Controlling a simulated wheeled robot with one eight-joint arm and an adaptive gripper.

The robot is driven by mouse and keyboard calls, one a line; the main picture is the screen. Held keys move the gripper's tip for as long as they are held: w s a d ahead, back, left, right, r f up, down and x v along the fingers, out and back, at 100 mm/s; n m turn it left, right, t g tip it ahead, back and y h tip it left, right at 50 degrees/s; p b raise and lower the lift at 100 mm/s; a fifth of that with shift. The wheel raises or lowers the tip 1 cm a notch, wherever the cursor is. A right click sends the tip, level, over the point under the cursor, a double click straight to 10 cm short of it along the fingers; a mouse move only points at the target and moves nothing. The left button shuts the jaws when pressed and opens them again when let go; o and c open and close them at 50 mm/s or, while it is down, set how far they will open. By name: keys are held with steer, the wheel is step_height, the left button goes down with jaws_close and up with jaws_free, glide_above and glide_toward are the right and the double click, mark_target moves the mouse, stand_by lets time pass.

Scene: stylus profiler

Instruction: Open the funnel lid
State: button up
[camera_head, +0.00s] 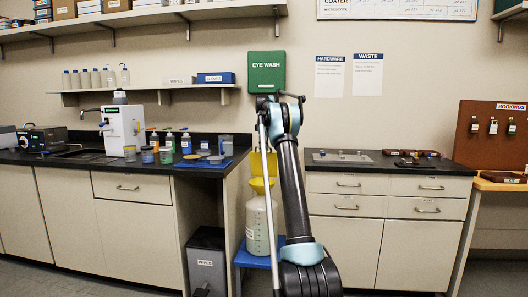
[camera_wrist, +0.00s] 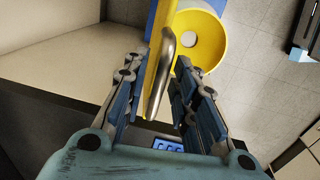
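The yellow funnel (camera_head: 260,187) sits on top of a whitish plastic carboy (camera_head: 258,226). In the wrist view I look into the funnel's open bowl (camera_wrist: 218,38), with a pale hole at its bottom. The yellow lid (camera_head: 264,163) stands upright above the funnel; it shows almost edge-on in the wrist view (camera_wrist: 158,50). A bent metal handle (camera_wrist: 167,62) runs along the lid's side. My gripper (camera_wrist: 158,76) has its fingers apart, with the lid's edge and handle between them; I cannot tell whether either finger touches. My arm partly covers the funnel and carboy in the head view.
The carboy stands on a blue stool (camera_head: 240,259) in the gap between two cabinets. The left black counter (camera_head: 60,158) holds bottles and instruments; the right counter (camera_head: 390,166) is lower in clutter. A labelled grey bin (camera_head: 206,262) stands left. A green eye wash box (camera_head: 266,72) hangs above.

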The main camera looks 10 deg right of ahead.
steer(key=shift+a, duration=0.1)
step_height(320, 180, up, 12)
steer(key=s, duration=0.1)
steer(key=shift+a+f, duration=0.15)
stand_by(0.6)
stand_by(0.4)
